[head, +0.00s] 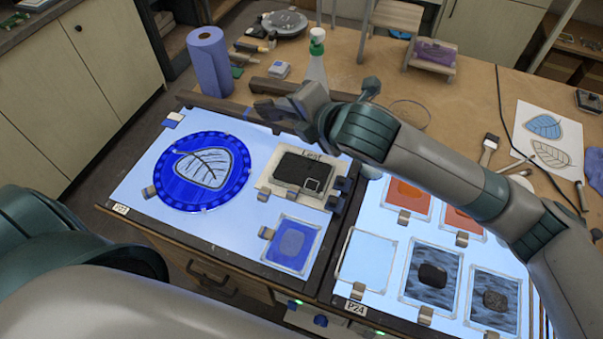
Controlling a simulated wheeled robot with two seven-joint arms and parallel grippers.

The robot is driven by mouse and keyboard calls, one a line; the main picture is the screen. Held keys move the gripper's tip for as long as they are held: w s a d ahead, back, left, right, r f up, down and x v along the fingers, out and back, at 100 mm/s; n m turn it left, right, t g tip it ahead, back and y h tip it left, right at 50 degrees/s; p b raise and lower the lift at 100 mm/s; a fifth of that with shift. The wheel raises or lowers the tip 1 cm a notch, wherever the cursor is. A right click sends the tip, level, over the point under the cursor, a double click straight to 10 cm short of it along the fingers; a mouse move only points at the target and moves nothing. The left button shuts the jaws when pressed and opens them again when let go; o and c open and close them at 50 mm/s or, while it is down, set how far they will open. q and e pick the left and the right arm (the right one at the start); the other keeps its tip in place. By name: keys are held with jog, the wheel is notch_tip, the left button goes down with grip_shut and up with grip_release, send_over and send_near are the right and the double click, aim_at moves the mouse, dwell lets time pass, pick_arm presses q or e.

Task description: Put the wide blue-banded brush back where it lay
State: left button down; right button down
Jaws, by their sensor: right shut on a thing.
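My right arm comes in from the right, across the back of the light tables. My right gripper (268,109) is above the back edge of the left light table (135,190), with its fingers toward the left. A flat brush (489,148) with a dark end lies on the wooden table (470,100) at the right, behind my right arm. Only my left arm shows at the lower left; its gripper is out of view.
A blue paper roll (209,62) and a spray bottle (316,62) stand behind my right gripper. A round blue leaf panel (202,172) and a dark leaf-labelled frame (303,173) lie on the left light table. Glass samples cover much of the right light table (385,312).

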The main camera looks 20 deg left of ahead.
jog(key=m, duration=0.5)
jog(key=m+y, duration=0.1)
jog(key=m, duration=0.4)
jog(key=shift+g, duration=0.3)
jog(key=m+y, duration=0.1)
jog(key=m, duration=0.9)
jog(key=shift+d, duration=0.1)
dwell(0.3)
